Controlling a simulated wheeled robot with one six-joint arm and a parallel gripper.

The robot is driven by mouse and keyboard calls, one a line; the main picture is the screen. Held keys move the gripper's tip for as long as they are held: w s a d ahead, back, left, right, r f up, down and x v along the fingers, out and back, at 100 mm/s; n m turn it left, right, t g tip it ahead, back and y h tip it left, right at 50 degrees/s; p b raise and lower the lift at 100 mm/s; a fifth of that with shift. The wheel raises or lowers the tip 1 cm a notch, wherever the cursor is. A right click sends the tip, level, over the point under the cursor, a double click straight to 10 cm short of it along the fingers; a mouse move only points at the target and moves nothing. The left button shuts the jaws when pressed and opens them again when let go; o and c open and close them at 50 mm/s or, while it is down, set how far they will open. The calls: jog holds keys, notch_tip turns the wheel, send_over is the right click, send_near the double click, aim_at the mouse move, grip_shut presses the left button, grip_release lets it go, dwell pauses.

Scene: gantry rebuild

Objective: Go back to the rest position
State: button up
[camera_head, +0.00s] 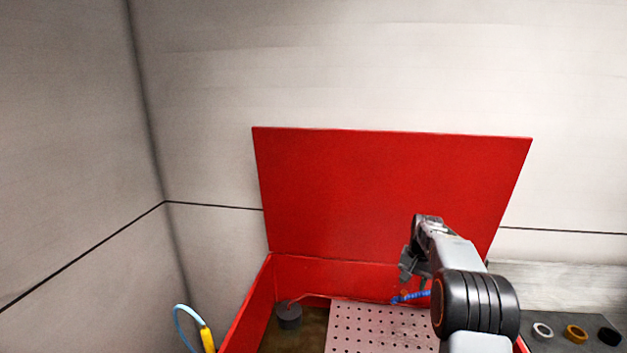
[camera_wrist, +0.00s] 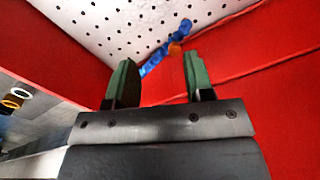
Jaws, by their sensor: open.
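My gripper (camera_wrist: 155,80) is open, with its two green fingertips apart and nothing between them in the wrist view. In the head view my gripper (camera_head: 405,268) hangs over the red box (camera_head: 310,272), in front of its raised red lid (camera_head: 385,190). The hose also shows in the head view (camera_head: 411,297), below my gripper and partly hidden by my arm.
A dark round cylinder (camera_head: 289,316) stands in the box's left part. A yellow tool (camera_head: 207,339) with a light blue hose is outside at left. At right, a dark surface holds a white ring (camera_head: 542,331), an orange ring (camera_head: 576,334) and a black ring (camera_head: 609,336). Plain walls surround the box.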

jog(key=s+a+r+n+t, duration=0.1)
jog(key=s+a+r+n, duration=0.1)
jog(key=s, duration=0.8)
jog(key=s+a+r+n+t, duration=0.1)
jog(key=s+a+r+n, duration=0.1)
jog(key=s+a, duration=0.5)
jog(key=s+a+r+n+t, duration=0.2)
jog(key=s+a+r, duration=0.2)
jog(key=s, duration=0.9)
jog(key=shift+s+a+r+h, duration=0.3)
jog(key=shift+s+a+r, duration=0.05)
jog(key=shift+s+a, duration=0.1)
jog(key=shift+d, duration=0.15)
